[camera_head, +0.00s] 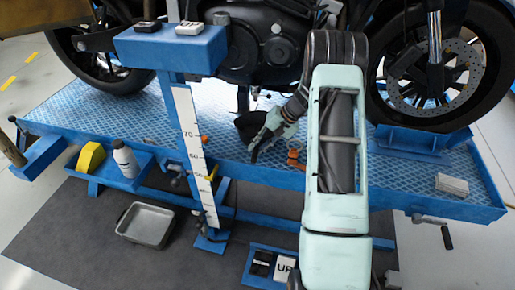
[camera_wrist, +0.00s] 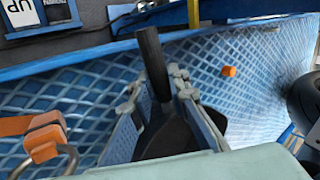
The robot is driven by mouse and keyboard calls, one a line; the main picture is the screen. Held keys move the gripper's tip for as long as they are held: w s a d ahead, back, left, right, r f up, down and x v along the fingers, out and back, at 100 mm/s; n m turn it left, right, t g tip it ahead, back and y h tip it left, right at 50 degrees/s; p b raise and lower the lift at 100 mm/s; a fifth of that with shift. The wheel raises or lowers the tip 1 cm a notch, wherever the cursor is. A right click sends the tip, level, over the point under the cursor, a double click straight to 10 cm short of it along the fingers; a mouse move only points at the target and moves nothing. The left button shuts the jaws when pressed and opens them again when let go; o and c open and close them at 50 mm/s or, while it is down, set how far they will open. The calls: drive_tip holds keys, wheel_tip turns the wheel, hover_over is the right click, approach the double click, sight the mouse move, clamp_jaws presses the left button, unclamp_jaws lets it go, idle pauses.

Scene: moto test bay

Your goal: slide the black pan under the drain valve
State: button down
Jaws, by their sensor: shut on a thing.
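The black pan (camera_head: 248,124) is on the blue ribbed platform under the motorcycle's engine, partly hidden by my gripper (camera_head: 262,143). In the wrist view, the pan's dark handle (camera_wrist: 152,55) sticks up between the two fingers of my gripper (camera_wrist: 160,105), and its dark body (camera_wrist: 172,140) shows below them. My gripper is shut on the handle. I cannot make out the drain valve in either view; the engine's underside is partly hidden by my arm.
An orange-handled part with a metal ring (camera_wrist: 45,140) and a small orange block (camera_wrist: 229,71) lie near the pan. A blue post with a scale (camera_head: 193,145) stands left. A metal tray (camera_head: 147,223) lies below.

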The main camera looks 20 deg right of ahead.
drive_tip(key=shift+f+b, duration=0.7)
drive_tip(key=shift+f, duration=0.15)
idle(0.6)
drive_tip(key=c, duration=1.8)
unclamp_jaws()
drive_tip(key=shift+o, duration=0.2)
drive_tip(key=shift+r, duration=0.1)
